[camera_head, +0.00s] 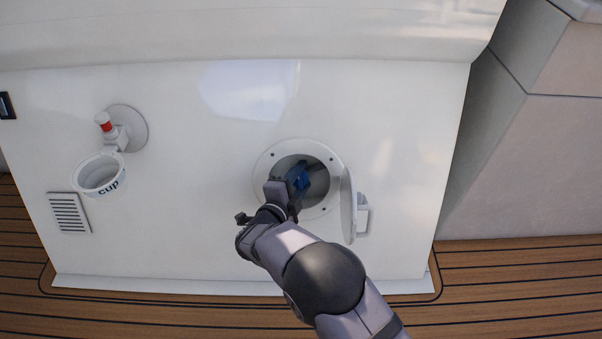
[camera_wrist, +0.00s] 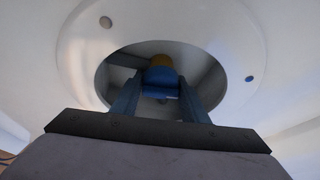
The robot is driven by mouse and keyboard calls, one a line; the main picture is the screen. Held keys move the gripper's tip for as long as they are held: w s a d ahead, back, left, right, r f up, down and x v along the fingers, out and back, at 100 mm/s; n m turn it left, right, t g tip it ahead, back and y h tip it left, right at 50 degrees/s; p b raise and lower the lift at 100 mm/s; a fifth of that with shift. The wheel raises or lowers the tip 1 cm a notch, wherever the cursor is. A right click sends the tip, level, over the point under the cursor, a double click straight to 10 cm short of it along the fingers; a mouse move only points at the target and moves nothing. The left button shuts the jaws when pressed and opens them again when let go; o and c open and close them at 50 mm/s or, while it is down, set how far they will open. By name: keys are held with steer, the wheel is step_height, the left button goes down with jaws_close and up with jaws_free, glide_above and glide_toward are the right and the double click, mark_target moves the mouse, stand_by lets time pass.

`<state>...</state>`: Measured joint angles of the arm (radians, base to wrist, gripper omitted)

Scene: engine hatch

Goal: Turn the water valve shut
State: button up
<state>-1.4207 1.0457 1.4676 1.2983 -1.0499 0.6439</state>
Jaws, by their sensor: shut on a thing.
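The water valve (camera_wrist: 161,78) sits inside a round recess, with a blue part and a yellow-orange part showing in the wrist view. In the head view a blue part of the valve (camera_head: 302,180) shows at my gripper's tip. My gripper (camera_wrist: 160,95) reaches into the opening with its two blue fingers on either side of the blue part, shut on it. It also shows in the head view (camera_head: 296,182). The round hatch frame (camera_head: 262,168) surrounds the opening, and its hatch door (camera_head: 348,205) stands open at the right. The valve's lower parts are hidden.
A cup holder (camera_head: 101,174) marked "cup" hangs on the white wall at the left, below a red-capped fitting (camera_head: 103,121). A vent grille (camera_head: 69,212) is lower left. The door's handle (camera_head: 363,214) juts out right of my gripper. Wooden deck (camera_head: 510,270) lies below.

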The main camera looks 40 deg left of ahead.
steer(key=shift+s+f+m+g+h+p, duration=0.1)
steer(key=shift+m+g+h+p, duration=0.25)
steer(key=shift+m, duration=0.55)
steer(key=o, duration=1)
